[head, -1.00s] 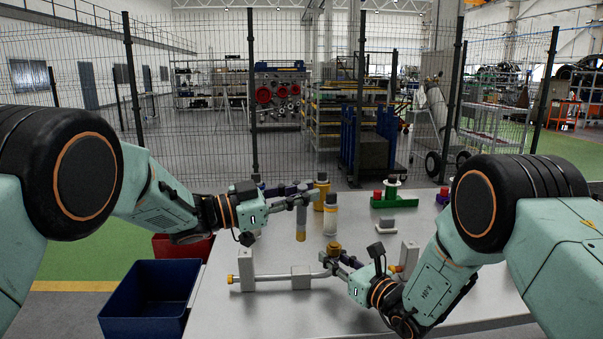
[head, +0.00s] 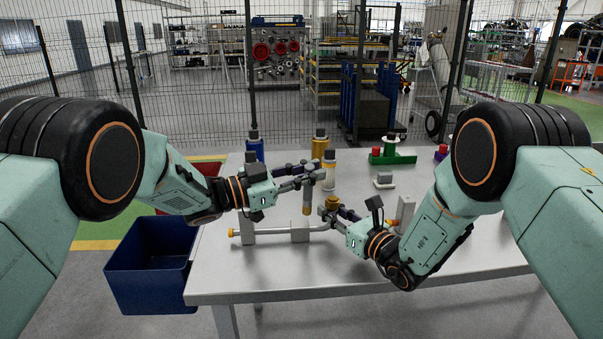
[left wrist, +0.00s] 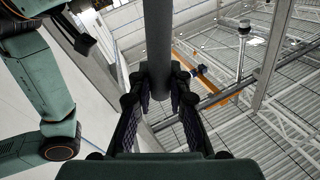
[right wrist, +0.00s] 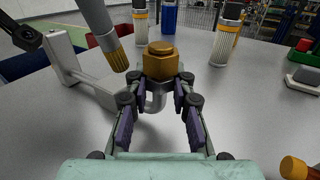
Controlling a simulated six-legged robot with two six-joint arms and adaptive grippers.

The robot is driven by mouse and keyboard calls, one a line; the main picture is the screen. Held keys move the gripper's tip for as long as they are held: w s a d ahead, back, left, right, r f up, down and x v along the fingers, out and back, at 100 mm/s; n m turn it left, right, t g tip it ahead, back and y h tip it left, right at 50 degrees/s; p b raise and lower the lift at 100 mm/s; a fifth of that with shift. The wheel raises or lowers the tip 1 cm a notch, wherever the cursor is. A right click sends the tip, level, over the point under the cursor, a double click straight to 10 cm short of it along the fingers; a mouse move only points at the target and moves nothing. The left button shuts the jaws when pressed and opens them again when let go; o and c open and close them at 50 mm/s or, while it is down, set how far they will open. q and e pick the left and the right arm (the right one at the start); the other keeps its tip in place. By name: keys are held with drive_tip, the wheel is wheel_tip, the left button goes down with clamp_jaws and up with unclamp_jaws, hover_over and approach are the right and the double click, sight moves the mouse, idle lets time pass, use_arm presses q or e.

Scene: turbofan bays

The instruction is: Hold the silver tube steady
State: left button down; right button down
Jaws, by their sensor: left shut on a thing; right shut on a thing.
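The silver tube (head: 270,231) lies across grey support blocks (head: 300,232) on the table and bends upward at its right end. An orange-gold hex nut (right wrist: 161,61) tops that bent end. My right gripper (head: 333,216) is shut on the tube just below the nut, as the right wrist view (right wrist: 157,98) shows. My left gripper (head: 314,172) is shut on an upright dark grey rod-like tool with a gold-brown lower end (head: 307,197). The tool's tip (right wrist: 116,58) is left of the nut and looks apart from it. The rod (left wrist: 159,50) stands between the left fingers.
A green holder (head: 395,159) and a small grey block (head: 384,181) are at back right. A blue bin (head: 150,270) sits left of the table.

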use_arm(q)
drive_tip(key=shift+a, duration=0.9)
idle(0.4)
drive_tip(key=shift+f, duration=0.4)
drive_tip(key=shift+f, duration=0.7)
idle(1.3)
drive_tip(key=shift+w, duration=0.1)
drive_tip(key=shift+w, duration=0.3)
